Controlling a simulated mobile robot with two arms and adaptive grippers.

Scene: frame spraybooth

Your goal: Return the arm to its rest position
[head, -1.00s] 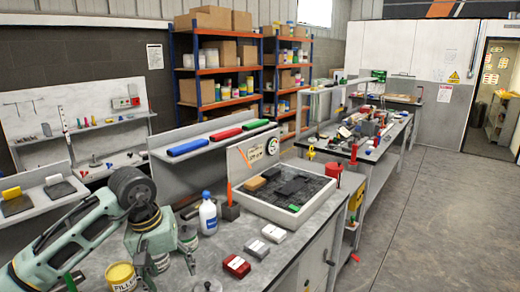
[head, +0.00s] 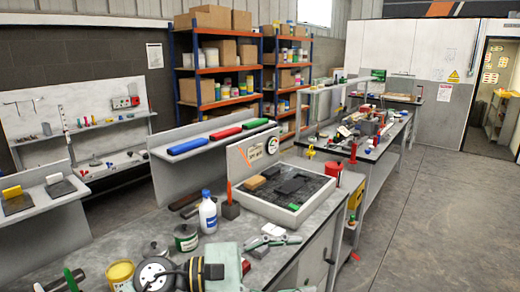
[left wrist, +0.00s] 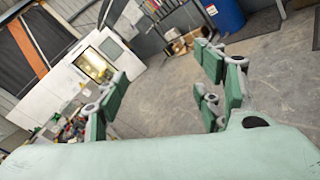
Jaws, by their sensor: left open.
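My left arm comes in low along the bottom edge of the head view. Its left gripper (head: 274,243) is over the near workbench (head: 130,240), with green-padded fingers pointing right. In the left wrist view the left gripper (left wrist: 158,100) has its fingers wide apart, with nothing between them. Beyond them that view shows floor and a white wall with a doorway. A white-topped block (head: 273,230) shows just behind the fingers. The spots of the red block and another grey block are covered by the gripper. My right gripper is not in view.
A tray with dark foam (head: 290,213) lies behind the gripper. Open floor (head: 440,220) lies to the right.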

